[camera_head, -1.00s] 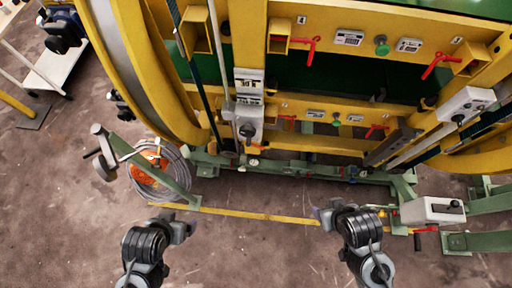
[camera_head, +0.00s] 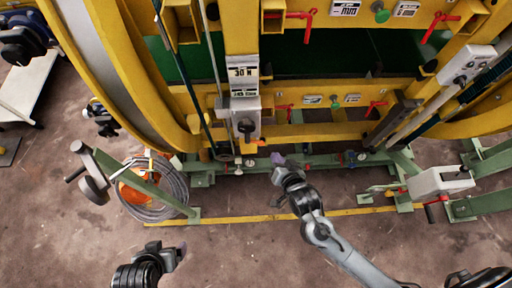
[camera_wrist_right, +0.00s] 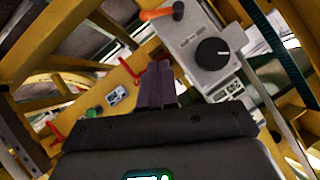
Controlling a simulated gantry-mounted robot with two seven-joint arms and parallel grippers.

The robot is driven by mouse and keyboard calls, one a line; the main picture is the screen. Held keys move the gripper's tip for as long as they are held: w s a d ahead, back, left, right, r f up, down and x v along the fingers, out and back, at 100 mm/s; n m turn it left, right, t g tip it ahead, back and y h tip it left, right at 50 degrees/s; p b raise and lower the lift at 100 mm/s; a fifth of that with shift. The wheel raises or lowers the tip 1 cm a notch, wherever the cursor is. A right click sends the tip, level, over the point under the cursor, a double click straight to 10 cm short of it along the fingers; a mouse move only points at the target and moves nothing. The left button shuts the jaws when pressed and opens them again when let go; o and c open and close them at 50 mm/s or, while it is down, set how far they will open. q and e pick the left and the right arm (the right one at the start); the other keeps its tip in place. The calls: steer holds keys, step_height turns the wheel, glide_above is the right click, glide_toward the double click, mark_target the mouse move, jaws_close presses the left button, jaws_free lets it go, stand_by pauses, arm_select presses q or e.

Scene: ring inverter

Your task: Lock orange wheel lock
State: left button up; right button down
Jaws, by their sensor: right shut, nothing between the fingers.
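An orange lever (camera_wrist_right: 160,13) sticks out from the end of a grey box with a black knob (camera_wrist_right: 205,50) in the right wrist view. My right gripper (camera_head: 279,161) is below and right of that box in the head view. In the wrist view its fingers (camera_wrist_right: 157,85) are together and empty, apart from the lever. My left gripper (camera_head: 178,252) is low over the floor at the lower left; its fingers are too small to judge.
The yellow ring frame (camera_head: 110,70) fills the back, with red handles (camera_head: 309,22) and a green knob (camera_head: 381,14). A coiled cable with an orange centre (camera_head: 133,190) lies by a green stand at the left. Another grey box (camera_head: 440,182) is at the right. Floor in front is open.

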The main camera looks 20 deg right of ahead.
arm_select(q)
steer(key=shift+d, duration=0.2)
arm_select(e)
steer(key=shift+w+r, duration=0.1)
steer(key=shift+d, duration=0.1)
arm_select(q)
steer(key=shift+a+f+b, duration=0.1)
steer(key=shift+f+b, duration=0.3)
steer(key=shift+f, duration=0.05)
arm_select(e)
steer(key=s+a+f+x, duration=0.1)
steer(key=f+x, duration=0.1)
steer(key=x, duration=1.1)
steer(key=shift+a, duration=0.3)
steer(key=shift+s, duration=0.2)
arm_select(q)
steer(key=shift+s, duration=0.1)
arm_select(e)
steer(key=shift+d+f, duration=0.1)
